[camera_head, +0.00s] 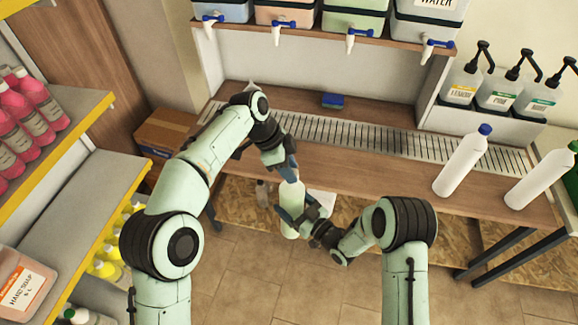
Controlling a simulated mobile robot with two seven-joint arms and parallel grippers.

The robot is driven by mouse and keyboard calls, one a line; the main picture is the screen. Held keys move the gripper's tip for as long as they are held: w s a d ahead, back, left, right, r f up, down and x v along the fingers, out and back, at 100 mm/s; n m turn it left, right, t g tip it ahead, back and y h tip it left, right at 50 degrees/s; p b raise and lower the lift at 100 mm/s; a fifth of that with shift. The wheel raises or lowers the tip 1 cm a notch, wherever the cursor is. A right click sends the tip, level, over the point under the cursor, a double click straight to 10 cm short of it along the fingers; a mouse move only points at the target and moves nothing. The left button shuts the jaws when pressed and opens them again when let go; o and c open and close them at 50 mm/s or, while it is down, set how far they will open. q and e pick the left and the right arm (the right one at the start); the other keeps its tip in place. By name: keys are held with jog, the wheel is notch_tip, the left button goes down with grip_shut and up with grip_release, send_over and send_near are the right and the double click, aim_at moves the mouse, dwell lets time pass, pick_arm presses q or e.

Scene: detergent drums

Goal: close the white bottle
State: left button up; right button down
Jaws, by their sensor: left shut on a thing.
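A white bottle (290,194) stands upright in the middle of the view, in front of the table's front edge. My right gripper (291,215) comes in from the lower right and is shut around its body. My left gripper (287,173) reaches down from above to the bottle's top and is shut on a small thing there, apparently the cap. The fingers hide most of it, so I cannot tell how it sits on the neck.
Two capped white bottles (463,160) (541,178) stand at the table's right. Pump dispensers (499,93) stand behind them. Tapped drums line the shelf above. Shelves with pink bottles (30,105) are at left.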

pick_arm(q)
jog(key=shift+f, duration=0.35)
jog(key=m+g, duration=0.1)
jog(key=m, duration=0.2)
jog(key=shift+w, duration=0.15)
jog(key=o, duration=1)
jog(key=shift+r, duration=2.25)
